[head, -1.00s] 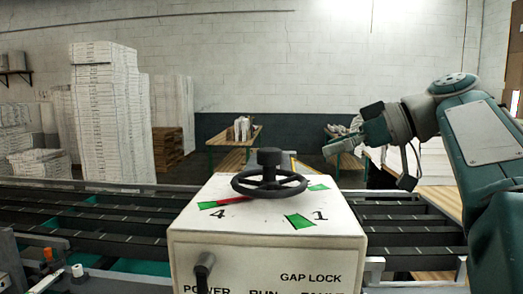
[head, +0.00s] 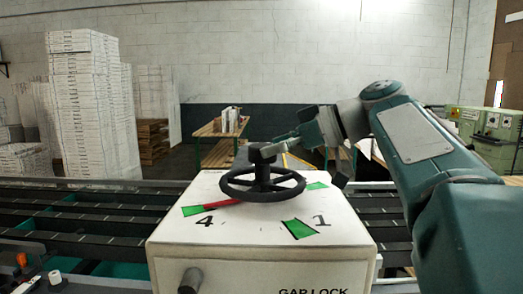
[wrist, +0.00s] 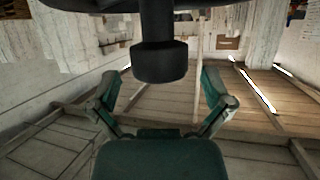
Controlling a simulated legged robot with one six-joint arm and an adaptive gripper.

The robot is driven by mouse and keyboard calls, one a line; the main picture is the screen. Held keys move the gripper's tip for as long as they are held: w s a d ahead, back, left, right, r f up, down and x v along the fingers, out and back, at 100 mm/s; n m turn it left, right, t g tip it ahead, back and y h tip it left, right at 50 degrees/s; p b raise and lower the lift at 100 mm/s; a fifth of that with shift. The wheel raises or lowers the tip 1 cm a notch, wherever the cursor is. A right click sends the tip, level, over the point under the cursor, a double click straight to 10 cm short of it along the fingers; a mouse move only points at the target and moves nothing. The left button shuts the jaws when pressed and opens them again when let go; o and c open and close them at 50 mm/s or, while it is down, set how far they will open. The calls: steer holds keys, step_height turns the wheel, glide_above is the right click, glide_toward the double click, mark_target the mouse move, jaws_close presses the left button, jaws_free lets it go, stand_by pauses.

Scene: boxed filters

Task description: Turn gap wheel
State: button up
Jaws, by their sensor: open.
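The gap wheel (head: 262,185) is a black spoked handwheel lying flat on top of a white control box (head: 260,240). A dark upright knob (head: 262,153) stands on it. Green patches, a red pointer (head: 222,203) and the numbers 4 and 1 show around the wheel. My gripper (head: 285,143) is at the knob's right side, just behind or beside it; contact is unclear. In the wrist view the knob (wrist: 160,62) hangs between the two spread fingers, with the wheel's dark rim (wrist: 95,6) at the top edge. The fingers are open.
Dark conveyor rails (head: 80,215) run on both sides of the box. A black lever knob (head: 190,280) sticks out of the box front. Stacked white boxes (head: 85,105) stand at back left, a wooden table (head: 215,132) behind, and a green machine (head: 485,135) at right.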

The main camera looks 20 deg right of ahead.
steer(key=shift+x, duration=1.1)
steer(key=shift+d, duration=0.1)
steer(key=c, duration=1.3)
steer(key=shift+o, duration=0.2)
steer(key=shift+m+t, duration=0.3)
steer(key=shift+t, duration=0.1)
steer(key=o, duration=1.3)
steer(key=shift+h, duration=0.3)
steer(key=shift+c, duration=0.2)
steer(key=v, duration=1.1)
steer(key=shift+s+d, duration=0.15)
steer(key=shift+d, duration=0.25)
steer(key=shift+r, duration=0.1)
